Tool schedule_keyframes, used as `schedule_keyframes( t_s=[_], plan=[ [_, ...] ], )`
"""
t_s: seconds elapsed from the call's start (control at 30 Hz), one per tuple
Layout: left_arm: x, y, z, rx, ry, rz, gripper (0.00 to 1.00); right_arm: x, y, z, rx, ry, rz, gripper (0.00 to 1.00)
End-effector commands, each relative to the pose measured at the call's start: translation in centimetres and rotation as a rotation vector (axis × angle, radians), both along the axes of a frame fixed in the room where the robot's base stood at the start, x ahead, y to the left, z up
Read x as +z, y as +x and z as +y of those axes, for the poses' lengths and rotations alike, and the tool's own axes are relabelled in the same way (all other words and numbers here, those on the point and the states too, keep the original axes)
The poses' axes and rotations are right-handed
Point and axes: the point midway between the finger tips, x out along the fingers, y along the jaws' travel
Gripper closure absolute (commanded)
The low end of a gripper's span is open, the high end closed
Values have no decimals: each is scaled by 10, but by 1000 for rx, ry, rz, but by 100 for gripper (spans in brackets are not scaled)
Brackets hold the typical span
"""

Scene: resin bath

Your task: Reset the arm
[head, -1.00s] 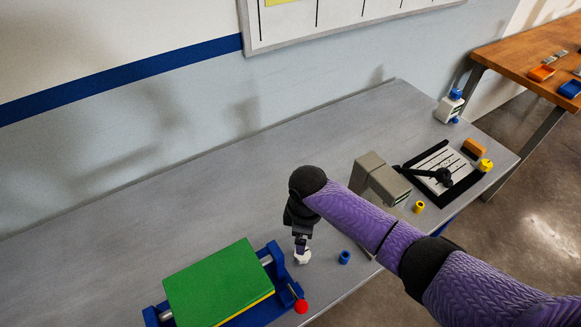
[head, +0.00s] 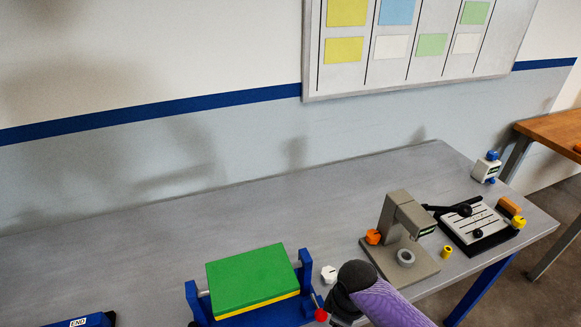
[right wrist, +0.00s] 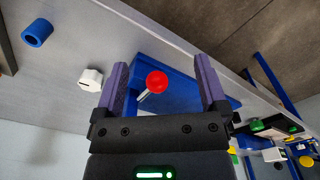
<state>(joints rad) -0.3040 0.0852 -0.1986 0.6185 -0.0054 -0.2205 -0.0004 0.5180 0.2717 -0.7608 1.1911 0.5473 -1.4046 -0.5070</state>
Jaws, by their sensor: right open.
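My right arm (head: 380,303) comes in from the bottom of the head view, purple with a black joint. Its gripper is out of sight there. In the right wrist view my right gripper (right wrist: 160,68) is open, with nothing held. Beyond its fingers is a red ball knob (right wrist: 157,82) on a metal lever by a blue frame. A white knob-like piece (right wrist: 90,79) lies on the bench beside the left finger, apart from the red ball; it also shows in the head view (head: 328,274). My left gripper is not in view.
A green and yellow block (head: 252,277) sits in a blue fixture on the grey bench. A beige stand (head: 402,222), a black-framed tray (head: 478,226) and small coloured parts are at right. A blue ring (right wrist: 37,35) lies on the bench. The back left bench is clear.

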Motion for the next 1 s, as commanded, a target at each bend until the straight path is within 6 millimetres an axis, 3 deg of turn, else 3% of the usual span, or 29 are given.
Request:
schedule_keyframes(
  t_s=[0.27,0.47,0.57,0.67,0.73,0.8,0.9,1.0],
  plan=[
    [-26,4,-1,-1,-1,-7,41,-77,-25,-10,-176,31,-19,8],
    [-55,-1,0,-2,0,4,41,-162,-71,-27,-371,43,-37,8],
    [-73,-2,0,-4,0,8,41,-213,-112,-40,-485,35,-40,8],
    [-97,-5,1,-7,3,15,41,-270,-176,-55,-611,18,-36,8],
    [-112,-7,3,-8,6,20,41,-304,-228,-64,-691,5,-32,8],
    [-123,-8,6,-11,10,24,41,-323,-274,-71,-751,-5,-26,8],
    [-131,-9,9,-14,16,26,41,-335,-316,-75,-803,-10,-20,8],
    [-132,-10,10,-15,17,27,41,-337,-334,-76,-822,-11,-19,8]
  ],
)
